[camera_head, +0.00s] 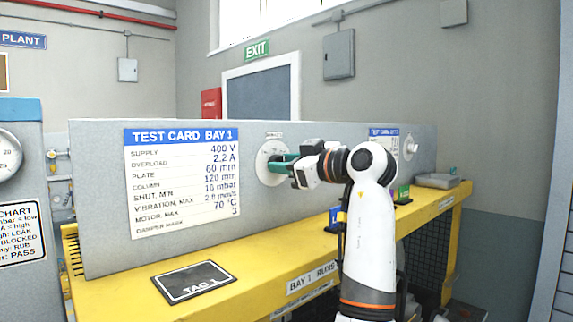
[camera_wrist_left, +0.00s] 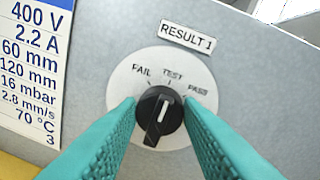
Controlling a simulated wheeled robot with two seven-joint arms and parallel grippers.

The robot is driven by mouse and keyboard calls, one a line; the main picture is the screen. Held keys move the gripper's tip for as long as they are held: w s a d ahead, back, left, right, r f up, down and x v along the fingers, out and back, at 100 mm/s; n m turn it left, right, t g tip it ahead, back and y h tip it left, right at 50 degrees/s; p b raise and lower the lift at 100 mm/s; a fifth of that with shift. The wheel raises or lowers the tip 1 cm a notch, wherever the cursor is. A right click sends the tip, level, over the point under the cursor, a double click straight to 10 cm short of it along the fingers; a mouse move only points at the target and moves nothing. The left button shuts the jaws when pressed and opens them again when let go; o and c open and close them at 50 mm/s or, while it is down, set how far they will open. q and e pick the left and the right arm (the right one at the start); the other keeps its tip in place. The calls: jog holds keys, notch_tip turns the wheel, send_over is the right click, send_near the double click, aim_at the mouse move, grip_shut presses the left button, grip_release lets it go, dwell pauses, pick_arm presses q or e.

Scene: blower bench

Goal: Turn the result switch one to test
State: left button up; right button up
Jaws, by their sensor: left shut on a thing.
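The result switch one is a black knob (camera_wrist_left: 159,116) on a round white dial (camera_wrist_left: 120,92) marked FAIL, TEST and PASS, under a RESULT 1 label (camera_wrist_left: 187,36). The white line on the knob points up and slightly right, roughly at the TEST mark. In the head view the dial (camera_head: 265,160) sits on the grey panel, with its knob hidden by my gripper. My left gripper (camera_head: 278,165) reaches it from the right. Its teal fingers are shut on the knob, one on each side, in the left wrist view (camera_wrist_left: 161,103). My right gripper is not in view.
The grey panel (camera_head: 100,200) stands on a yellow bench (camera_head: 250,295). A test card (camera_head: 181,180) is left of the dial. A second dial (camera_head: 409,146) and a grey tray (camera_head: 437,181) are farther right.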

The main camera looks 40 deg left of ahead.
pick_arm(q)
jog(key=o, duration=1)
jog(key=shift+c, duration=0.2)
jog(key=d+b, duration=0.4)
jog(key=d, duration=0.8)
jog(key=shift+s+r, duration=0.2)
jog(key=shift+r, duration=0.15)
